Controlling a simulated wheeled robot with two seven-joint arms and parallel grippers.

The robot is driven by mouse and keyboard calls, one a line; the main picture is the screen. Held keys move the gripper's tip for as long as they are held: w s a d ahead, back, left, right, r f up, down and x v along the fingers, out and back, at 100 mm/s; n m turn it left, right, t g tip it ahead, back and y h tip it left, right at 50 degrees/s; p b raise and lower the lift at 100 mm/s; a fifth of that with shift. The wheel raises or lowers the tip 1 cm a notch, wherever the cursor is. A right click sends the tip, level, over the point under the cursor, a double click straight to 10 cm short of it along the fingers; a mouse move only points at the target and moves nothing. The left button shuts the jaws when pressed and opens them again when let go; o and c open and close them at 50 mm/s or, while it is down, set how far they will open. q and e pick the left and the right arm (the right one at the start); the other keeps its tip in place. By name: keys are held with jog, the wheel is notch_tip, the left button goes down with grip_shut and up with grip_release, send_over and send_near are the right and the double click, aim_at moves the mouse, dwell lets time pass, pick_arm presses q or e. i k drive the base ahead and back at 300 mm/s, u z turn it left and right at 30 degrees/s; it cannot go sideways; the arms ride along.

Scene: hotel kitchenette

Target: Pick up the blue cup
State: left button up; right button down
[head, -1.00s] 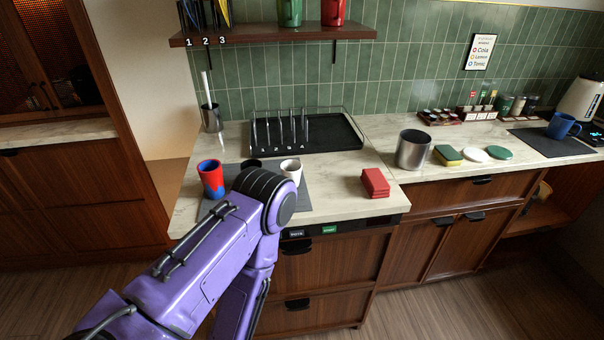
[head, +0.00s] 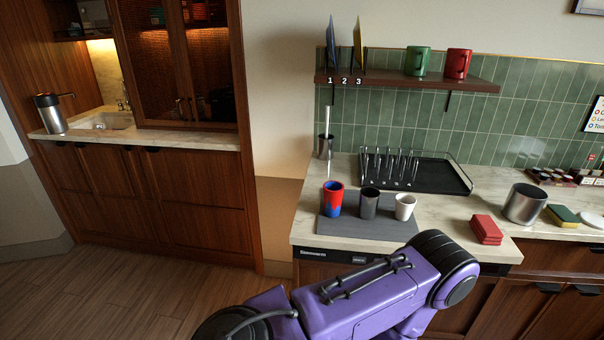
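A red cup with blue patches (head: 333,199) stands upright on a grey mat (head: 340,228) on the counter. Beside it stand a dark grey cup (head: 369,204) and a white cup (head: 404,207). No plain blue cup shows now; a blue mug was at the far right of the earlier view, on a dark mat near the kettle. One purple arm of mine crosses the bottom of the head view, in front of the counter. Neither gripper shows.
A dark rack tray (head: 430,177), red blocks (head: 486,229) and a metal canister (head: 524,204) are on the counter (head: 440,226). A shelf (head: 420,84) above holds green (head: 417,61) and red (head: 458,63) mugs. The floor at left is clear.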

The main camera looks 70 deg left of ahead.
aim_at(333, 200)
jog(key=k, duration=0.25)
jog(key=u, duration=1.15)
